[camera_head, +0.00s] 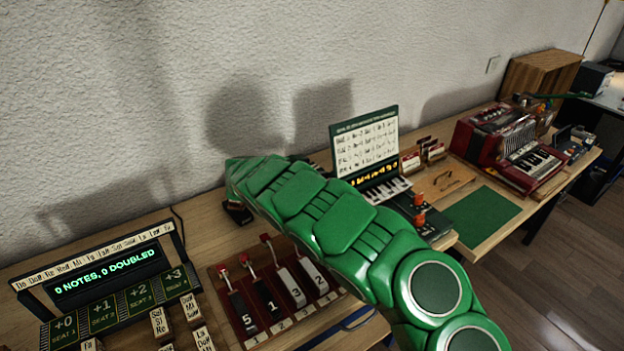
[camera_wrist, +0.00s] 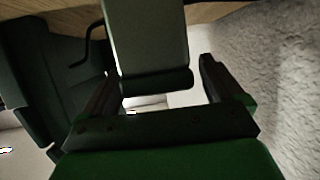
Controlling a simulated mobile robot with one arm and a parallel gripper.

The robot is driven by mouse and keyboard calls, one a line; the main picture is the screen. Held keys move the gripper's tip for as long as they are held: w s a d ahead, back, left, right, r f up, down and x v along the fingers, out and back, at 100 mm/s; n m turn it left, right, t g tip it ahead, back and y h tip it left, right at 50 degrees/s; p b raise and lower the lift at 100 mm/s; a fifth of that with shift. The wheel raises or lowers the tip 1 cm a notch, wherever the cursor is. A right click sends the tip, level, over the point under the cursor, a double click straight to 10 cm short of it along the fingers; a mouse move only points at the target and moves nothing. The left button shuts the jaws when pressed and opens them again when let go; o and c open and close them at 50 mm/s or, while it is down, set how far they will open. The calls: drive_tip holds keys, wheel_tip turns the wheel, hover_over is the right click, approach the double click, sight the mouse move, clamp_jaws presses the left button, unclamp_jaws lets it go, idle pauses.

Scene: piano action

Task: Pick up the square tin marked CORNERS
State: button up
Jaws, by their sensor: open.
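I cannot make out a square tin marked CORNERS in either view; my green arm covers the middle of the bench in the head view. My gripper (camera_wrist: 158,75) is open in the wrist view, with one dark finger on each side. A dark grey-green slab (camera_wrist: 147,40) with a rounded edge shows between and beyond the fingers. I cannot tell what it is or whether the fingers touch it. In the head view my gripper is not clearly seen; a small dark shape (camera_head: 238,213) shows below the arm's far end.
A display reading "0 NOTES, 0 DOUBLED" (camera_head: 107,277) stands at left. A red-brown base with several numbered levers (camera_head: 247,318) is beside it. Right of my arm are a chart stand (camera_head: 366,142), a green mat (camera_head: 480,217), a red accordion (camera_head: 510,150) and a wooden crate (camera_head: 540,75).

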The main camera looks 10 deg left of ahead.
drive_tip(key=c, duration=1.2)
drive_tip(key=shift+c, duration=0.2)
